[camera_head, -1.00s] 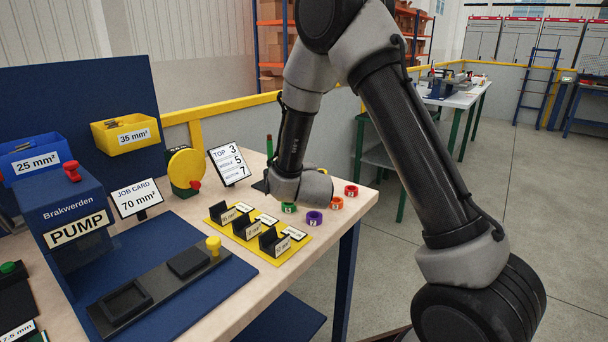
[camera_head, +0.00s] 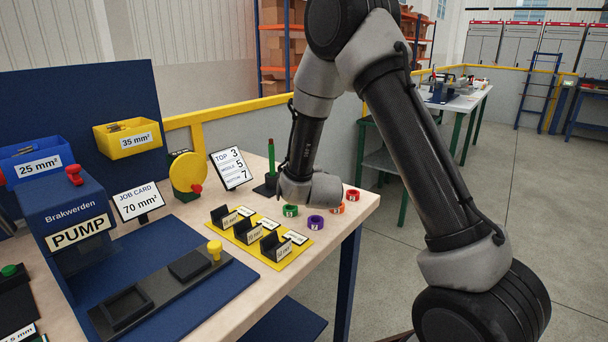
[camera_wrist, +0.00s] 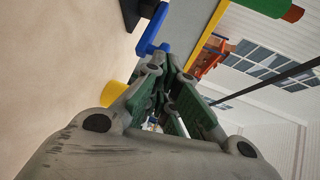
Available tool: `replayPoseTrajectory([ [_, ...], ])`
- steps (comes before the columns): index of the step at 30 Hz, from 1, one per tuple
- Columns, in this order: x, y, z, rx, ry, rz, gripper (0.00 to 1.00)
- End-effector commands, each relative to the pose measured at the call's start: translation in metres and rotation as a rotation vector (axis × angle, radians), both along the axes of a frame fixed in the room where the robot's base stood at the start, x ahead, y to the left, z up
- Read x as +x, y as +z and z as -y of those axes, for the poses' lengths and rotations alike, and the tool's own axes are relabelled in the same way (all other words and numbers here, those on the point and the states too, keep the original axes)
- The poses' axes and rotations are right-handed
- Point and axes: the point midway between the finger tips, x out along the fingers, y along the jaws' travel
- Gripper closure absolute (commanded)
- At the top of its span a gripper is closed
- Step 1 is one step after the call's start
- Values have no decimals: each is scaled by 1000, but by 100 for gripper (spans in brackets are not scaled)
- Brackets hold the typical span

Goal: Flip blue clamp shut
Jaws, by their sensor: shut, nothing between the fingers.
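In the wrist view a blue bent piece with a round blue end (camera_wrist: 151,36) stands on the pale tabletop, beyond my fingertips. It looks like the blue clamp; I cannot tell how far it is open. My gripper (camera_wrist: 165,82) is shut and empty, its grey and green fingers pointing towards the blue piece, apart from it. In the head view my wrist is over the right part of the workbench (camera_head: 215,300); my fingers and the blue clamp are not visible there.
A yellow cylinder (camera_wrist: 115,93) is close beside my gripper in the wrist view. Open floor lies to the right.

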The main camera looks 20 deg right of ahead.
Motion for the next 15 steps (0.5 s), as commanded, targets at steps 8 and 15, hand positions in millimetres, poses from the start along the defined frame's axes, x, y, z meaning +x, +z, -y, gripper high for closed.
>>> replayPoseTrajectory([
  [8, 2, 0, 5, 0, 46, -1, 100],
  [15, 7, 0, 14, -1, 122, -1, 100],
])
